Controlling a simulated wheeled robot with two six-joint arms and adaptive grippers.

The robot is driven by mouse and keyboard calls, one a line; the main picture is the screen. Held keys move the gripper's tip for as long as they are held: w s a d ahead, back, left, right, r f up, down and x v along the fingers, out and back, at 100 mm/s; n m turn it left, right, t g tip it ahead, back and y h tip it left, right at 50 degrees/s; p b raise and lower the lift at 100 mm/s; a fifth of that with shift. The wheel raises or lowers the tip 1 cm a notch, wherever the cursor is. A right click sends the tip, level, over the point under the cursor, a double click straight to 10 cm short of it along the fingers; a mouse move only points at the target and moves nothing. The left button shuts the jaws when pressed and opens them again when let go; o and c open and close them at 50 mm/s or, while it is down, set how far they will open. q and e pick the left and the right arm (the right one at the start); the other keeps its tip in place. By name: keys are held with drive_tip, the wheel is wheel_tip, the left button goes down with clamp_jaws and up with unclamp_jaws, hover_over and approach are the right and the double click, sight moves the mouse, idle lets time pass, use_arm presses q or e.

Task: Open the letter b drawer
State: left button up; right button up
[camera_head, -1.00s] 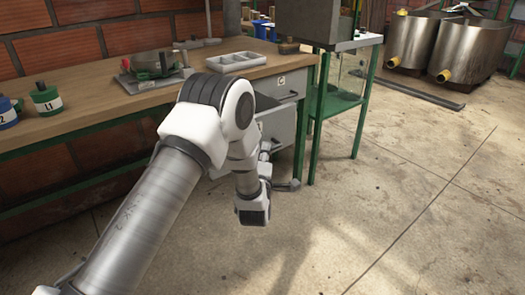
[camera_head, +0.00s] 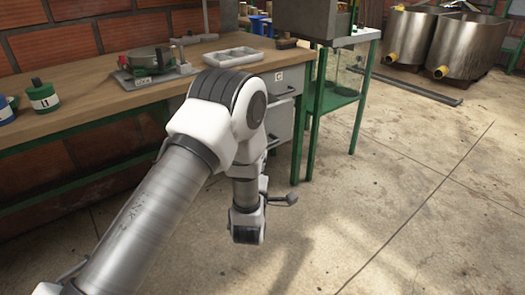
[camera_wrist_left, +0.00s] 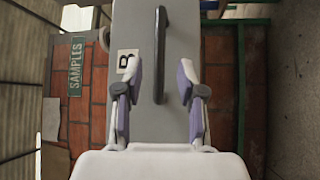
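The letter B drawer fills the middle of the left wrist view as a grey front (camera_wrist_left: 158,118) seen turned on its side. Its white B label (camera_wrist_left: 127,62) is partly covered by a finger. The dark bar handle (camera_wrist_left: 160,52) lies between the two fingers of my left gripper (camera_wrist_left: 160,72). The fingers are open, one on each side of the handle, with a gap on both sides. In the head view, my left arm hides most of the drawer cabinet (camera_head: 285,120) and the gripper's fingers. My right gripper is not in view.
A C label (camera_head: 279,76) marks the drawer just under the wooden bench top (camera_head: 105,98). A grey tray (camera_head: 233,58) and a green L1 bottle (camera_head: 42,96) stand on the bench. A green-legged stand (camera_head: 313,125) is close to the cabinet's right. Floor in front is clear.

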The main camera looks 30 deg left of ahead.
use_arm(q)
drive_tip(key=r+v, duration=0.1)
drive_tip(key=v, duration=0.5)
drive_tip(key=shift+f, duration=0.45)
drive_tip(key=shift+s+f, duration=0.1)
drive_tip(key=shift+s, duration=0.05)
drive_tip(key=s+f+m+g+h, duration=0.25)
drive_tip(key=s+f+g, duration=0.35)
drive_tip(key=f, duration=0.5)
drive_tip(key=s+f+m+g+h, duration=0.2)
drive_tip(key=s+f+m+g, duration=0.15)
drive_tip(key=s+f, duration=0.6)
drive_tip(key=s+d+f+m+g+h, duration=0.2)
drive_tip(key=s+d+f+m+g, duration=0.15)
drive_tip(key=s+m, duration=0.4)
drive_tip(key=s+d+f+m+g+h, duration=0.1)
drive_tip(key=s+d+f+m+g, duration=0.1)
drive_tip(key=s+f+m+g, duration=0.5)
wheel_tip(320, 180, up, 31)
drive_tip(key=t+p, duration=0.1)
drive_tip(key=p, duration=2.8)
drive_tip(key=shift+s+r+t, duration=0.25)
drive_tip(key=shift+s+t, duration=0.15)
drive_tip(key=shift+s, duration=0.1)
